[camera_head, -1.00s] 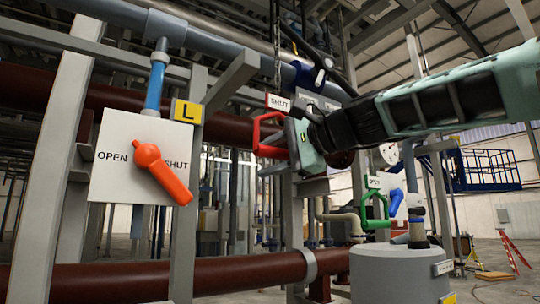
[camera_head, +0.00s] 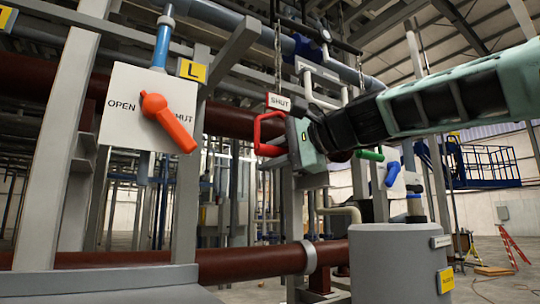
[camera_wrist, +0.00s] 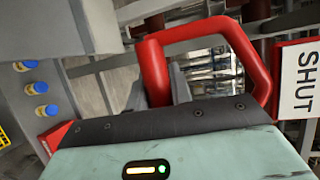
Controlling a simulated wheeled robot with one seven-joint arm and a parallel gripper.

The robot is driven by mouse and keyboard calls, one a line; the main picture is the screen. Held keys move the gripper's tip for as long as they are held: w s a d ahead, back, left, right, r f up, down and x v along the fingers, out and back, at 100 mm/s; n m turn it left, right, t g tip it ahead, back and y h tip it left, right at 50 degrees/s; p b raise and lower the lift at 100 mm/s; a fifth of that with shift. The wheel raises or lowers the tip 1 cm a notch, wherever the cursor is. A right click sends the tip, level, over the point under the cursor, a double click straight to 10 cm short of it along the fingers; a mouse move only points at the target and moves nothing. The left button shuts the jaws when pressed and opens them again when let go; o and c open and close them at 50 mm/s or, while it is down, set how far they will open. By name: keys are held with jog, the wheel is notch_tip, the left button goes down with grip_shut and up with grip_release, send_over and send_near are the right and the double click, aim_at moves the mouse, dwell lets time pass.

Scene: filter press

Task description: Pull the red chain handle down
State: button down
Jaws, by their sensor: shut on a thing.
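The red chain handle (camera_head: 259,138) is a looped bar hanging from a chain (camera_head: 278,50), with a white SHUT tag (camera_head: 279,102) at its top right. My gripper (camera_head: 286,138) is at the right side of the loop and shut on the handle. In the wrist view the red handle (camera_wrist: 220,32) arches across the top, and its near bar passes between my grey gripper fingers (camera_wrist: 163,85). The SHUT tag (camera_wrist: 299,80) stands at the right edge there. My gripper body hides part of the handle's lower side.
A green handle (camera_head: 369,155) and a blue lever (camera_head: 391,175) are just behind my arm. A grey drum (camera_head: 395,265) stands below. A dark red pipe (camera_head: 180,271) crosses low.

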notch_tip(320, 180, down, 6)
jog(key=b, duration=0.4)
jog(key=shift+f, duration=0.15)
jog(key=c, duration=1.3)
grip_release()
jog(key=shift+o, duration=0.2)
jog(key=shift+r, duration=0.2)
jog(key=b+v, duration=0.5)
jog(key=v, duration=1.2)
jog(key=shift+d, duration=0.2)
jog(key=shift+r, duration=0.1)
